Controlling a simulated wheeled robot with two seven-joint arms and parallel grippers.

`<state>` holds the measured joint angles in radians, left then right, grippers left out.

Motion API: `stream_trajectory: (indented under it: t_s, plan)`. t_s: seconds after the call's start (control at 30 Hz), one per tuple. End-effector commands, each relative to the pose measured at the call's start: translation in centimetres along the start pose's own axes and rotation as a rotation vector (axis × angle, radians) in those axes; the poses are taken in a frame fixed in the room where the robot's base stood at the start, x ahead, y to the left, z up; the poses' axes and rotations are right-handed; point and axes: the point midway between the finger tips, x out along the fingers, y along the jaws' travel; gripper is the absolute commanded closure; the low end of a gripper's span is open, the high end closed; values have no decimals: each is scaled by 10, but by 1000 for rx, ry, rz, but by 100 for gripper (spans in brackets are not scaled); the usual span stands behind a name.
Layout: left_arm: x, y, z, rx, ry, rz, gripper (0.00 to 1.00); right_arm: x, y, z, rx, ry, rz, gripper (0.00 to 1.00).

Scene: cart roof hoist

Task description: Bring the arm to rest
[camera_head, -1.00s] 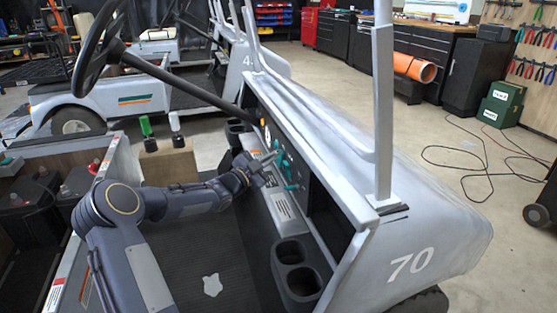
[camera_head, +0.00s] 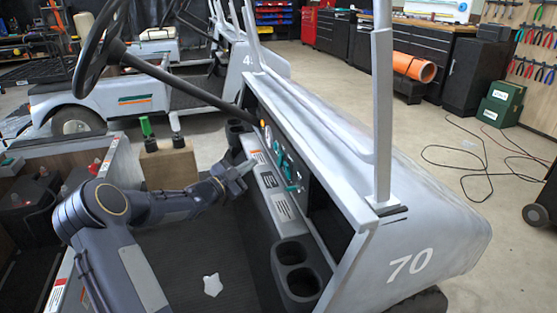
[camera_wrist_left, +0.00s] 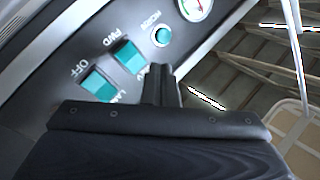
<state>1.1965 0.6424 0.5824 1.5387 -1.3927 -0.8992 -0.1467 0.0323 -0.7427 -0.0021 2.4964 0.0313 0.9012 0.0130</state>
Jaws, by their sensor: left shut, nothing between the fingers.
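My left arm reaches in from the left over the cart's floor in the head view. Its left gripper (camera_head: 247,167) is shut and empty, a little short of the grey dashboard (camera_head: 310,163). In the left wrist view the shut fingers (camera_wrist_left: 161,85) point at the panel with teal rocker switches (camera_wrist_left: 98,84), a round teal button (camera_wrist_left: 161,37) and a gauge (camera_wrist_left: 194,7). The fingers look apart from the switches, though the gap is hard to judge. My right gripper is not in view.
The steering wheel (camera_head: 97,45) and its column (camera_head: 180,77) stand above the arm. Cup holders (camera_head: 297,268) are at the dashboard's near end. A wooden block with bottles (camera_head: 168,165) stands beyond the arm. A white scrap (camera_head: 212,285) lies on the floor mat.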

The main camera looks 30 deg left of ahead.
Motion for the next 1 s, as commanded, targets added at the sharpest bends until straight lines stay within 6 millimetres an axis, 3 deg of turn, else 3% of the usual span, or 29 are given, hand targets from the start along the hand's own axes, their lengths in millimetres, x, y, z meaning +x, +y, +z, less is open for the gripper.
stream_trajectory:
  t_s: [0.63,0.87,1.0]
  plan:
    - [3,2,-6,-3,-14,7,100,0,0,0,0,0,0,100]
    - [26,26,-60,-65,-254,37,100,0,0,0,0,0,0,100]
    - [5,50,-99,-154,-478,29,100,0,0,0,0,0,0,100]
